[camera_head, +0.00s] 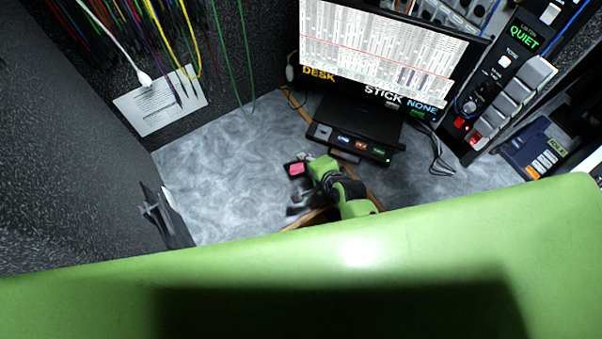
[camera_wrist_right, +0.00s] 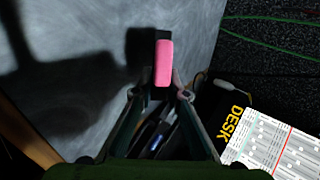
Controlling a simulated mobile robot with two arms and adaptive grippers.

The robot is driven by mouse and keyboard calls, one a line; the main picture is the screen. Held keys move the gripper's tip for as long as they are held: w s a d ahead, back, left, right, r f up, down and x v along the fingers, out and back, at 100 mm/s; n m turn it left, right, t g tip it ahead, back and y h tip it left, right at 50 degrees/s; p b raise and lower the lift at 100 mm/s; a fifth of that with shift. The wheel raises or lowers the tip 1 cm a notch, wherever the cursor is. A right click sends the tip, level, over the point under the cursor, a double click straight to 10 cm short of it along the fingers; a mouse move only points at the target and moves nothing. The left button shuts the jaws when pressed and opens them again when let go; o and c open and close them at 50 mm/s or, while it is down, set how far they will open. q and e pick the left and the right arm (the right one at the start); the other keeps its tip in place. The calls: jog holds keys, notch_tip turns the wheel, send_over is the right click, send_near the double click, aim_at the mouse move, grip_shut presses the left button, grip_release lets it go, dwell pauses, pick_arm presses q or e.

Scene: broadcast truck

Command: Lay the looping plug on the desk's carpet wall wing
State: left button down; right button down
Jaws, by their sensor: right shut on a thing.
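The looping plug appears to be the small pink and black piece (camera_head: 296,169) above the grey marbled desk in the head view. It also shows in the right wrist view (camera_wrist_right: 163,62), pink face toward the camera, between and just beyond the fingertips. My right gripper (camera_head: 303,177) is shut on it; its two fingers show in the wrist view (camera_wrist_right: 158,93). A dark speckled carpet wall (camera_head: 70,150) rises at the left of the desk; I cannot tell for sure whether this is the wing.
A label sheet (camera_head: 160,101) and hanging coloured cables (camera_head: 187,40) are at the back left. A dark bracket-like thing (camera_head: 165,215) stands by the left wall. A monitor (camera_head: 375,50) and a button panel (camera_head: 350,144) are right of the plug. The desk's left part (camera_head: 220,165) is clear.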

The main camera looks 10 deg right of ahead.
jog(key=c, duration=2.2)
grip_release()
jog(key=shift+o, duration=0.2)
jog(key=p+v, duration=0.7)
jog(key=shift+w+r, duration=0.1)
jog(key=shift+r, duration=0.1)
jog(key=shift+s+d+r, duration=0.1)
jog(key=shift+s+r, duration=0.1)
jog(key=shift+s, duration=0.25)
jog(key=shift+p, duration=0.3)
